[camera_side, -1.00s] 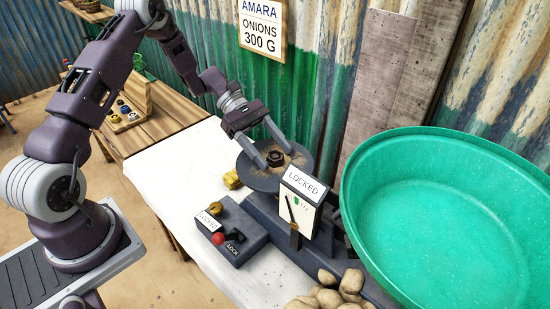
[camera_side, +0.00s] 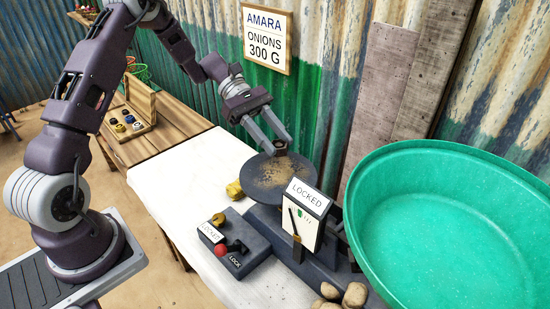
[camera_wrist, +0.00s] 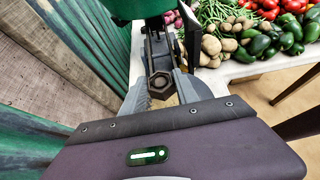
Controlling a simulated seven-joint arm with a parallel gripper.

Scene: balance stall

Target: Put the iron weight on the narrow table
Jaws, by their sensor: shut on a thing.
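The iron weight (camera_wrist: 161,84) is a dark six-sided piece with a round hollow on top, seen between my gripper's fingers in the wrist view. My gripper (camera_side: 279,143) is shut on it and holds it above the round dark scale plate (camera_side: 264,188). In the side view the weight is mostly hidden by the fingers. The narrow table (camera_side: 183,124) is wooden and stands at the left, beyond the white counter. It bears a wooden rack (camera_side: 145,105) with several small round pieces.
The scale has a LOCKED card (camera_side: 306,196) and a lever box (camera_side: 235,245) in front. A yellow weight (camera_side: 234,189) lies beside the plate. A large green basin (camera_side: 450,220) fills the right. The white counter (camera_side: 180,175) is clear at left. Corrugated wall stands behind.

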